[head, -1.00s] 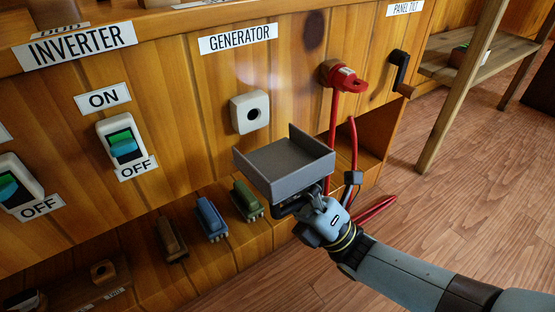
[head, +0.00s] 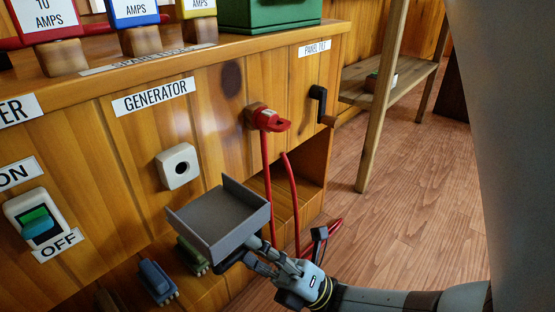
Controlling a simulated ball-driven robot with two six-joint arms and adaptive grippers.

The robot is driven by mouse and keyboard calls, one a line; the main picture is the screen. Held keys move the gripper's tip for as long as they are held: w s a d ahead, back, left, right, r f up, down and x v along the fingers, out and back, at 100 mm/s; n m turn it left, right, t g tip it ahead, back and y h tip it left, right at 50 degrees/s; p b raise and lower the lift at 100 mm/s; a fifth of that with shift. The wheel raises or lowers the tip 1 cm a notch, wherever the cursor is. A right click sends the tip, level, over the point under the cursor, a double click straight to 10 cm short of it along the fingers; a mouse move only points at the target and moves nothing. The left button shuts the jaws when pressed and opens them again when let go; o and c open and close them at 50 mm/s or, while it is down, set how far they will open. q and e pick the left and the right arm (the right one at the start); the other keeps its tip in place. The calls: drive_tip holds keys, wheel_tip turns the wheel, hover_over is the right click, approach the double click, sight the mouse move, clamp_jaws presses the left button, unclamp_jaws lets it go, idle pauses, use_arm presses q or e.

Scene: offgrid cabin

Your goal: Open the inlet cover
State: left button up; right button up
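The inlet cover looks to be the grey U-shaped flap (head: 215,217) with two raised side walls. It juts out from the wooden panel, roughly level, below and to the right of the white generator socket (head: 178,167), whose dark round hole is exposed. My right gripper (head: 256,257) is just below and right of the flap's outer edge. Its fingers look apart with nothing between them. Whether a fingertip touches the flap, I cannot tell. My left gripper is out of view.
Green (head: 192,256) and blue (head: 157,281) connectors lie on the ledge below. Open floor is at right.

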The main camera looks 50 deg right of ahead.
drive_tip(key=v, duration=0.5)
drive_tip(key=shift+s+d, duration=0.1)
drive_tip(key=shift+s, duration=0.1)
idle(0.4)
